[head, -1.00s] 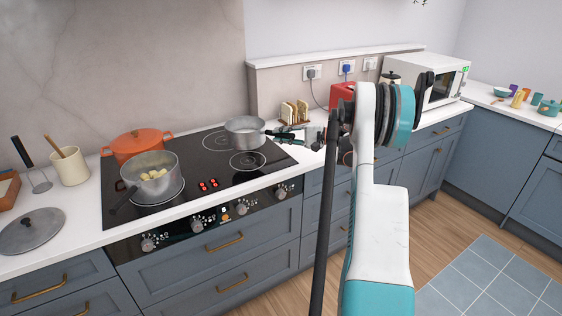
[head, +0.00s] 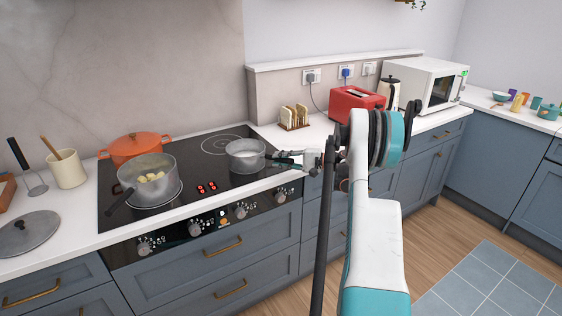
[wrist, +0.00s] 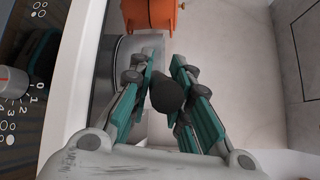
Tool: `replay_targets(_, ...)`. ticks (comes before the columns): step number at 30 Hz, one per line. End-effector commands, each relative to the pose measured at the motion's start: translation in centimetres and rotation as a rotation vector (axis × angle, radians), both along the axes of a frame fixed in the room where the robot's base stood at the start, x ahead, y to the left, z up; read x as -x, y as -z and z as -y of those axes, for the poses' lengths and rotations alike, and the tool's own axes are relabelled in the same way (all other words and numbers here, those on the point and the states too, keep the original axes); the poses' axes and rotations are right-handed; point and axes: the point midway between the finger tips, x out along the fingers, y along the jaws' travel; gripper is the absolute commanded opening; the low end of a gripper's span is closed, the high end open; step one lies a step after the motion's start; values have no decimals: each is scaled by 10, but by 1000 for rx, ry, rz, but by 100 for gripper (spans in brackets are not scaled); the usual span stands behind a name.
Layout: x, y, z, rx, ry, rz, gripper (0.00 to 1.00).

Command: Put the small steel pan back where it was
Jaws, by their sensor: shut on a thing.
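The small steel pan (head: 245,155) is over the front right ring of the black hob in the head view. I cannot tell whether its base touches the glass. Its handle points right, toward my gripper (head: 288,158), which is shut on the handle. In the wrist view the dark handle (wrist: 167,93) sits between the teal fingers of my gripper (wrist: 162,70). The front right ring is hidden under the pan. The back right ring (head: 228,144) is bare.
A larger pan of potatoes (head: 147,188) stands front left on the hob (head: 195,205), its handle pointing front-left. An orange casserole (head: 137,146) stands behind it. A toast rack (head: 294,117) and red toaster (head: 357,104) stand to the right. A lid (head: 28,233) lies left.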

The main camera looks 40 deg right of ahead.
Motion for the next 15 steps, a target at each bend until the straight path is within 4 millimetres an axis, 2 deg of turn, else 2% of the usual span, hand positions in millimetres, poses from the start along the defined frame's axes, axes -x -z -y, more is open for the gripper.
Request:
replay_targets(6, 0, 2, 0, -1, 0, 3, 0)
replay_targets(7, 0, 3, 0, 0, 0, 0, 24)
replay_targets(9, 0, 2, 0, 0, 0, 0, 38)
replay_targets(15, 0, 2, 0, 0, 0, 0, 38)
